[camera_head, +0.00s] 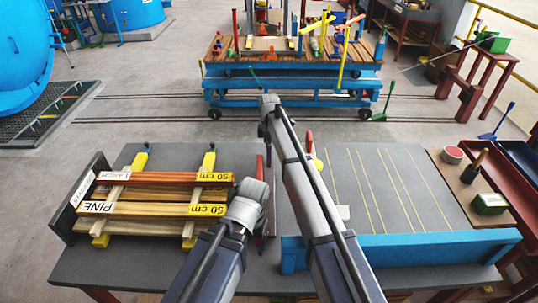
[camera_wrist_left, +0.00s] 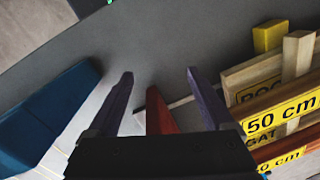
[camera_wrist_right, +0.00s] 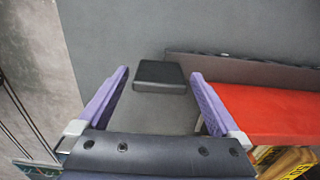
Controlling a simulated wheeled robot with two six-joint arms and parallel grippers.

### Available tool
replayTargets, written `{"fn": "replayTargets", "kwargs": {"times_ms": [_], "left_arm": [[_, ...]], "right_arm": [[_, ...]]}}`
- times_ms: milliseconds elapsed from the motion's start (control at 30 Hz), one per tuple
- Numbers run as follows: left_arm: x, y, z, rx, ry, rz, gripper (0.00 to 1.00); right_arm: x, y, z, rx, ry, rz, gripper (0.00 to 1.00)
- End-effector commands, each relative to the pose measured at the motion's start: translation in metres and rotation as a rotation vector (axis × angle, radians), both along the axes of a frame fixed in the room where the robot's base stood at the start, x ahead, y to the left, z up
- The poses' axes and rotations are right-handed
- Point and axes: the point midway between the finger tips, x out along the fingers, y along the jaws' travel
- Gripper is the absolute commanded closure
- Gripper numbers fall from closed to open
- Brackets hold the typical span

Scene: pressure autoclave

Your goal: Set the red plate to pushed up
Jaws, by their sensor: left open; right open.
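The red plate (camera_wrist_right: 265,112) is large in the right wrist view, to the right of the right finger, with a grey rail along its far edge. My right gripper (camera_wrist_right: 160,73) is open and empty beside it; a small black block (camera_wrist_right: 160,76) shows between the fingers. In the left wrist view, a red-orange strip (camera_wrist_left: 159,113), probably part of the plate, shows between the open purple fingers of my left gripper (camera_wrist_left: 159,73). I cannot tell whether it touches them. In the head view, my arms hide most of the plate and its position is unclear.
Stacked timber boards (camera_head: 150,208) with 50 cm labels lie on the table left of my arms. A blue fence (camera_head: 430,247) runs along the table's near right side. The lined grey surface (camera_head: 390,185) is mostly clear. A blue cart (camera_head: 290,90) stands beyond the table.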

Motion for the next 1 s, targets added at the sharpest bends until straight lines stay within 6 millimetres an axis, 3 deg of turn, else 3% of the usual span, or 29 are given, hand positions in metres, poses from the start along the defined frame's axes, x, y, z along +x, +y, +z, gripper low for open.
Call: {"fn": "replayTargets", "kwargs": {"times_ms": [100,900,1000], "left_arm": [[0.0,0.0,0.0005,0.0,0.0,0.0,0.14],[0.0,-0.0001,0.0005,0.0,0.0,0.0,0.14],[0.0,0.0,0.0004,0.0,0.0,0.0,0.14]], "right_arm": [[0.0,0.0,0.0006,0.0,0.0,0.0,0.02],[0.0,0.0,0.0005,0.0,0.0,0.0,0.92],[0.0,0.0,0.0005,0.0,0.0,0.0,1.0]]}}
